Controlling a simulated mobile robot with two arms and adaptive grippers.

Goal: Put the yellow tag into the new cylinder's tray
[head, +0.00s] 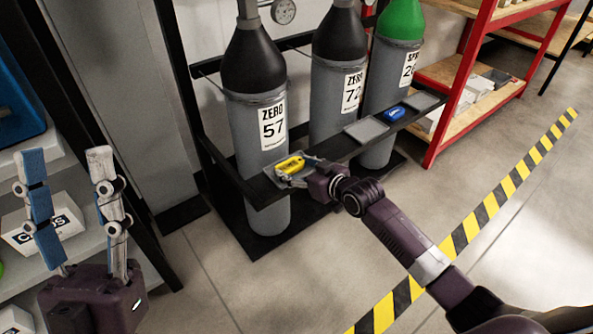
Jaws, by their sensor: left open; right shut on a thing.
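The yellow tag (290,166) is at the front tray (280,183) on the black rack's shelf bar, before the cylinder labelled ZERO 57 (258,122). My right gripper (296,172) is shut on the yellow tag, right over that tray. I cannot tell whether the tag touches the tray's floor. The ZERO 72 cylinder (334,98) has an empty grey tray (366,130) before it. The green-topped cylinder (393,80) has a blue tag (393,113) near its tray (421,102). My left gripper (68,185) is open and empty at the left.
A shelf with a white box (45,228) and a blue bin (15,105) stands at the left, behind my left gripper. A red shelving unit (455,90) stands at the right. Yellow-black tape (490,205) crosses the clear floor.

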